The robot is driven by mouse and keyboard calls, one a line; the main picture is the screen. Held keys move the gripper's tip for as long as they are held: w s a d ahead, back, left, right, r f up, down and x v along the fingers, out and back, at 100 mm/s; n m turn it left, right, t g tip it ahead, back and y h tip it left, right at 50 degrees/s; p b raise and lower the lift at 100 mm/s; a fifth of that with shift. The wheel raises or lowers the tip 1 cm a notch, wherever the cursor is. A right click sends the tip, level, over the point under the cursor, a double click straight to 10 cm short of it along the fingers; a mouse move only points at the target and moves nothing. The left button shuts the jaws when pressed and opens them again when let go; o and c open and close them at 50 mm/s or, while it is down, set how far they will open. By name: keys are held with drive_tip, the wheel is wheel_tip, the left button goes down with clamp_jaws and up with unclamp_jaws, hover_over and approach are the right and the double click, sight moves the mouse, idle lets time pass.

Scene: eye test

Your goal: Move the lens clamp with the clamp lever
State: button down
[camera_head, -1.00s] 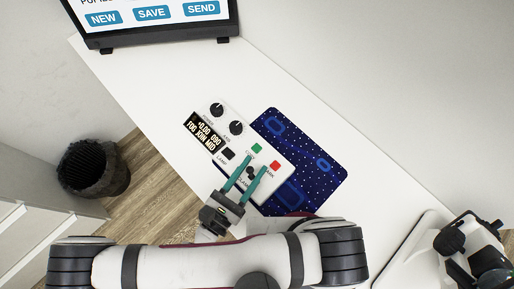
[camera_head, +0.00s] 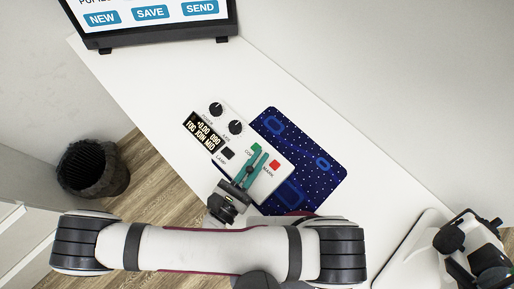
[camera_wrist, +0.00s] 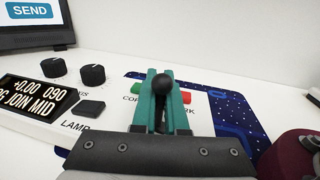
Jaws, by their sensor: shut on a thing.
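The white control box (camera_head: 222,172) lies on the desk, with a lit display (camera_head: 204,131). The clamp lever with its round black knob (camera_wrist: 163,84) stands between my teal fingers in the wrist view. My gripper (camera_head: 260,154) is shut on the lever, with a finger on each side of it; the fingers also show in the wrist view (camera_wrist: 163,98). In the head view the fingers mostly hide the lever. The lever's base and the lens clamp itself cannot be made out.
Close to the fingers are a green button (camera_head: 257,148), a red button (camera_head: 275,165) and a black LAMP switch (camera_head: 228,153). Two black knobs (camera_head: 236,127) sit farther back. A blue patterned mat (camera_head: 316,176) lies to the right, a monitor (camera_head: 150,20) behind. The desk (camera_head: 175,100) is clear behind the box.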

drive_tip(key=shift+s+m, duration=0.1)
drive_tip(key=shift+m, duration=0.2)
drive_tip(key=shift+s+d+m+t+h, duration=0.15)
drive_tip(key=shift+s+d+m, duration=0.1)
drive_tip(key=shift+m, duration=0.7)
drive_tip(key=shift+s+d+m+t+h, duration=0.1)
drive_tip(key=shift+s+d+m+h, duration=0.1)
drive_tip(key=shift+m, duration=0.7)
drive_tip(key=shift+s+d+m+t+h, duration=0.15)
drive_tip(key=shift+d+m, duration=0.1)
drive_tip(key=shift+m, duration=0.7)
drive_tip(key=c, duration=1)
unclamp_jaws()
drive_tip(key=shift+o, duration=0.2)
drive_tip(key=shift+s+f, duration=0.1)
drive_tip(key=v, duration=1.5)
drive_tip(key=shift+s+a, duration=0.25)
